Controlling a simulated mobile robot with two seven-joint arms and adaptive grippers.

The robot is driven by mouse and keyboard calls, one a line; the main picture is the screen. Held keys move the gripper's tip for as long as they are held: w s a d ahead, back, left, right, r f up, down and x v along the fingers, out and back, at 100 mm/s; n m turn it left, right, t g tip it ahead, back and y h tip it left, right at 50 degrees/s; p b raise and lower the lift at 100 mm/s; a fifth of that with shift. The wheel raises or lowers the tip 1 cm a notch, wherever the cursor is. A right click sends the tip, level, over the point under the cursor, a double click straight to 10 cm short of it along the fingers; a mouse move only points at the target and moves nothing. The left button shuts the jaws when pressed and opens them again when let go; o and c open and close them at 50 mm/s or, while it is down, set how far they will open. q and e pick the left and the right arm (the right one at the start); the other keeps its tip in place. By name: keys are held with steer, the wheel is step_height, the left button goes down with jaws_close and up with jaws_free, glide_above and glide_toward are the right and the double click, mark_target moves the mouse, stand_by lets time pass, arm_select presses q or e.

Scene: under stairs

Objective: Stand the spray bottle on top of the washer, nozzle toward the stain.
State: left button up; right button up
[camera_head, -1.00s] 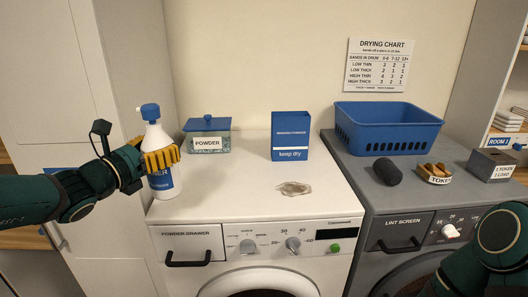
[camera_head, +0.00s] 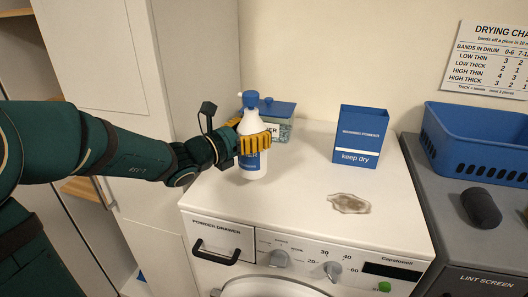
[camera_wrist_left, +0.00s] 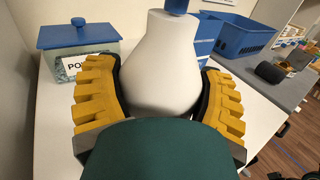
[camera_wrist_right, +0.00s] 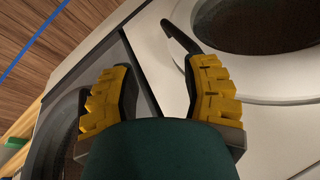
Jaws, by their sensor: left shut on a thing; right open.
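The spray bottle (camera_head: 249,125) is white with a blue head and blue label. My left gripper (camera_head: 254,150) is shut around its body and holds it upright over the left part of the washer top (camera_head: 300,185). I cannot tell whether its base touches the surface. A small pale tip on its head points left, away from the stain (camera_head: 349,203), a brownish patch toward the washer's front right. The left wrist view shows the bottle's white body (camera_wrist_left: 160,62) between the fingers. My right gripper (camera_wrist_right: 160,88) is open and empty near the machine fronts, seen only in its wrist view.
A blue-lidded powder jar (camera_head: 280,128) stands behind the bottle, partly hidden by it. A blue washing powder box (camera_head: 360,136) stands at the back. The grey dryer to the right bears a blue basket (camera_head: 480,145) and a dark roll (camera_head: 481,208). The washer top's middle is clear.

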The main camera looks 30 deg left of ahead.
arm_select(q)
steer(key=shift+w+f+b, duration=0.1)
steer(key=shift+f+b, duration=0.25)
steer(key=shift+f, duration=2)
steer(key=shift+f, duration=0.1)
steer(key=o, duration=1.2)
steer(key=shift+o, duration=0.2)
steer(key=v, duration=1.2)
